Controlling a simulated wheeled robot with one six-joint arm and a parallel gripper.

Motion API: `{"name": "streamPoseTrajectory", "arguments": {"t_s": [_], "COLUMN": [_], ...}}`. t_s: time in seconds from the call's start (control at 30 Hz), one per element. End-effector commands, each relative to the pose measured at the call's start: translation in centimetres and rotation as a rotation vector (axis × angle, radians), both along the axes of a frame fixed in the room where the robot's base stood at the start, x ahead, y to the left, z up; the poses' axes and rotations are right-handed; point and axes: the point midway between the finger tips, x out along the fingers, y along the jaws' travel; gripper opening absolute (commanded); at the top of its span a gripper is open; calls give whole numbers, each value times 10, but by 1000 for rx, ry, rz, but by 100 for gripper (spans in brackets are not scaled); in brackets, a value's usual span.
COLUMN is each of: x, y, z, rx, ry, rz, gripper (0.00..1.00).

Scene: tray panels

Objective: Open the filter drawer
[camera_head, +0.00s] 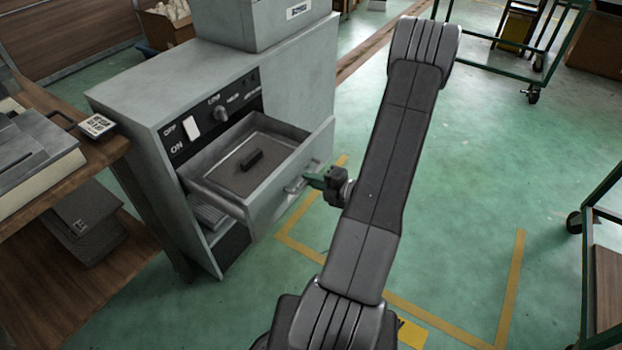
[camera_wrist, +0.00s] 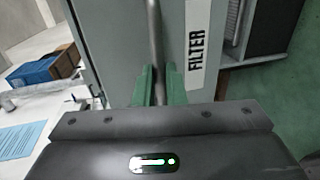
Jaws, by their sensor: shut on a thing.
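The filter drawer (camera_head: 290,178) stands pulled out of the grey cabinet (camera_head: 140,110), with its inside showing in the head view. A small dark block (camera_head: 252,160) lies on the drawer's floor. My gripper (camera_head: 314,178) is at the drawer's front, shut on the bar handle (camera_head: 297,185). In the wrist view the green fingers (camera_wrist: 160,86) sit on both sides of the handle bar (camera_wrist: 154,40), and the drawer front (camera_wrist: 112,45) carries a white FILTER label (camera_wrist: 197,45). The exact contact is partly hidden by the gripper body.
A control panel (camera_head: 220,113) with a switch and a knob is above the drawer. A wooden bench (camera_head: 90,165) stands at the left. Green-framed carts are at the right (camera_head: 590,200) and back right (camera_head: 480,45). The green floor with yellow tape (camera_head: 515,270) is clear between.

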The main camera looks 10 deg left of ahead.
Motion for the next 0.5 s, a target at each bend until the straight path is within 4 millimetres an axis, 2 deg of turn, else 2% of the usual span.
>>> {"name": "streamPoseTrajectory", "arguments": {"t_s": [0.1, 0.13, 0.2, 0.5], "x": [0, 0, 0, 0], "y": [0, 0, 0, -1], "z": [-1, -1, 0, 0], "rx": [-1, -1, -1, -1], "ry": [1, 1, 1, 0], "rz": [1, 1, 1, 0], "gripper": [0, 16, 30, 31]}}
